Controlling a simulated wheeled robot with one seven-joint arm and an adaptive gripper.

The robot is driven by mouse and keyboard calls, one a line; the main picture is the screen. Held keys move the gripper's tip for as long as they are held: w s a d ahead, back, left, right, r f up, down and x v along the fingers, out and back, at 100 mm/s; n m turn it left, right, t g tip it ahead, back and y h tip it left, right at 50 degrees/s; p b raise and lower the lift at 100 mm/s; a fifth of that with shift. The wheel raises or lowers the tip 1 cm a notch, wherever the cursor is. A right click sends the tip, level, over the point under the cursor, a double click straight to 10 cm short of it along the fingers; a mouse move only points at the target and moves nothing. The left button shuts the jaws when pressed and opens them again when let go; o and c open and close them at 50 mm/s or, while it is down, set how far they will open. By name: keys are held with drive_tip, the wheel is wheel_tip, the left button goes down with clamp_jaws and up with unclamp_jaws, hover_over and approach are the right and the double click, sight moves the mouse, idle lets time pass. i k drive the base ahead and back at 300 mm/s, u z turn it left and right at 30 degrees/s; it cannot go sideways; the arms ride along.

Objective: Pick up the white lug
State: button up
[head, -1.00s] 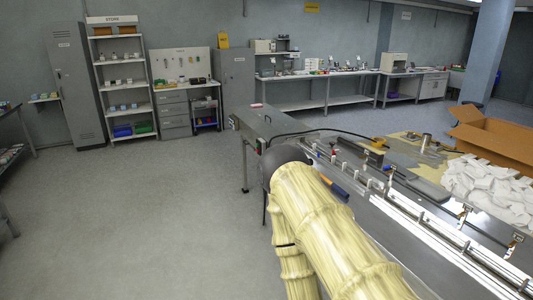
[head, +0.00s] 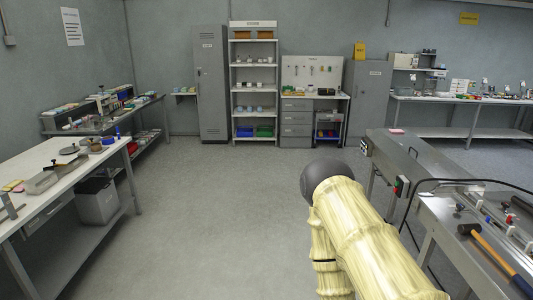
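I cannot make out a white lug in the head view. Several small white items sit on the shelves of the far rack (head: 254,53), too small to identify. My arm, in a pale yellow cover, reaches up from the lower right over the floor. My gripper is not in view.
A steel machine table (head: 430,165) stands at right, with a hammer (head: 490,252) on the machine bed beside it. A long white workbench (head: 30,165) with tools runs along the left. Lockers (head: 211,92) and a drawer unit (head: 296,122) line the back wall. The middle floor (head: 220,215) is clear.

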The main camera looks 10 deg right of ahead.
sight(480, 202)
drive_tip(key=u, duration=0.15)
drive_tip(key=i, duration=1.7)
drive_tip(key=z, duration=0.45)
drive_tip(key=i, duration=1.35)
drive_tip(key=z, duration=1.75)
drive_tip(key=i, duration=0.8)
drive_tip(key=z, duration=0.8)
